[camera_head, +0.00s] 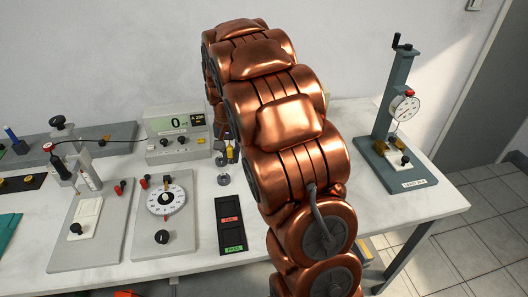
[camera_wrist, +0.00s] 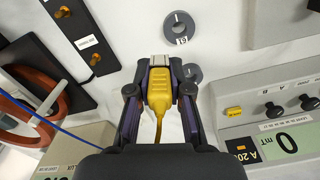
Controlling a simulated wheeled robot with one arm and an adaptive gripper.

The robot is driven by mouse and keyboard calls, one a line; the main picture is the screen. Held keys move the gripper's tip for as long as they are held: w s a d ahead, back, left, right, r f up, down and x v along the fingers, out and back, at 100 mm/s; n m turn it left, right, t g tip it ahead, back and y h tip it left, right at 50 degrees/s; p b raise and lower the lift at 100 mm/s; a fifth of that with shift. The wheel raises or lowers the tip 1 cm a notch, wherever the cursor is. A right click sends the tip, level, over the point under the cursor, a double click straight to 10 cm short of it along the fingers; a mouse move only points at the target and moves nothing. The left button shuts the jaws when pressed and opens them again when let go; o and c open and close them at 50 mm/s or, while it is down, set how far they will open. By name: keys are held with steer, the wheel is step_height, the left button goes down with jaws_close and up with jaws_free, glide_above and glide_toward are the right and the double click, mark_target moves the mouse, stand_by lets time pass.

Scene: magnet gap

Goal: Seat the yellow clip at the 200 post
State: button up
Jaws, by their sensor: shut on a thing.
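My gripper (camera_wrist: 160,72) is shut on the yellow clip (camera_wrist: 159,92), seen in the wrist view. The clip has a pale metal end pointing up in the picture and a yellow lead running back toward my wrist. In the head view the clip is a small yellow patch (camera_head: 231,153) beside my arm, which hides most of the gripper. A dark strip (camera_wrist: 75,40) with two brass posts lies up and left of the gripper, apart from the clip. Its label is too small to read, so I cannot tell which post is the 200 one.
Two grey rings lie ahead, one labelled (camera_wrist: 178,24), one close by the right finger (camera_wrist: 192,72). A meter (camera_head: 178,136) reading 0 stands left of my arm. A red coil (camera_wrist: 28,105) is at left in the wrist view. A dial-gauge stand (camera_head: 398,120) is at right.

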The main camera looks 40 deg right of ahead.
steer(key=s+d+r+m+b, duration=0.1)
steer(key=s+d+m, duration=0.4)
steer(key=d, duration=0.4)
steer(key=shift+s+r+m+b, duration=0.15)
steer(key=shift+r+m+b, duration=0.1)
steer(key=shift+m+b, duration=0.15)
steer(key=shift+a+f, duration=0.1)
steer(key=shift+f+b, duration=0.7)
steer(key=shift+f, duration=1.35)
steer(key=shift+f+b, duration=0.55)
steer(key=shift+f, duration=0.9)
steer(key=o, duration=0.9)
step_height(320, 180, up, 12)
